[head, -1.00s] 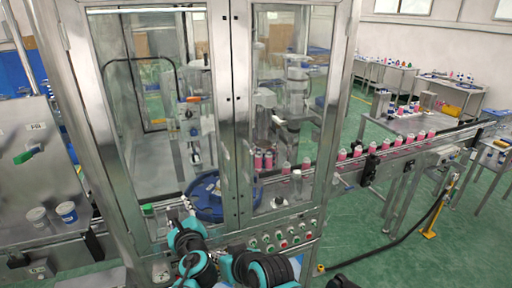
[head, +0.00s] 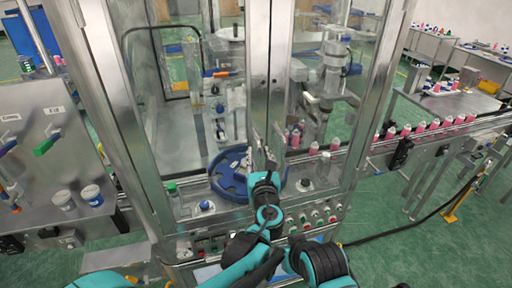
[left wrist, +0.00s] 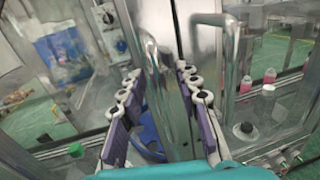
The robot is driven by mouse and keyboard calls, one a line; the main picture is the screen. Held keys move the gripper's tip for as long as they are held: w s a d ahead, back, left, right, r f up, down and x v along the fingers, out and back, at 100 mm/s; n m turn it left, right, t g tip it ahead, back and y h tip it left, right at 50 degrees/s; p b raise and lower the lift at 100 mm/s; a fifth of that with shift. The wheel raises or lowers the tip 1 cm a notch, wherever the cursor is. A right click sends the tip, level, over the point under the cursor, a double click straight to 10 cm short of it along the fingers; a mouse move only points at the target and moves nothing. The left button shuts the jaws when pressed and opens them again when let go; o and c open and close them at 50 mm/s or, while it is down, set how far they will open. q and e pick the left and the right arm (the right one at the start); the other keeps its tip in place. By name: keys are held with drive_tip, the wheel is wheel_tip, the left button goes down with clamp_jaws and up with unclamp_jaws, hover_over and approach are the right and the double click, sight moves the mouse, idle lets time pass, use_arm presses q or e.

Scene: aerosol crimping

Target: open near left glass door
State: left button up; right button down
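The near left glass door (head: 180,115) of the machine cabinet looks closed, its metal frame meeting the right glass door (head: 325,90) at the middle seam. My left gripper (head: 263,158) is at that seam, at handle height. The right door's handle (left wrist: 231,65) is to the right, outside the fingers. My right gripper is not in view; only my right arm's links show low in the head view.
Inside the cabinet are a blue round turntable (head: 228,175) and pink cans. A conveyor (head: 425,140) with pink cans runs off to the right. A button panel (head: 318,218) lies below the doors. A side panel (head: 60,145) with two cups stands at the left.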

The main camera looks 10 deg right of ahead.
use_arm(q)
drive_tip(key=shift+s+r, duration=0.2)
drive_tip(key=shift+s, duration=0.15)
drive_tip(key=shift+c, duration=0.2)
clamp_jaws()
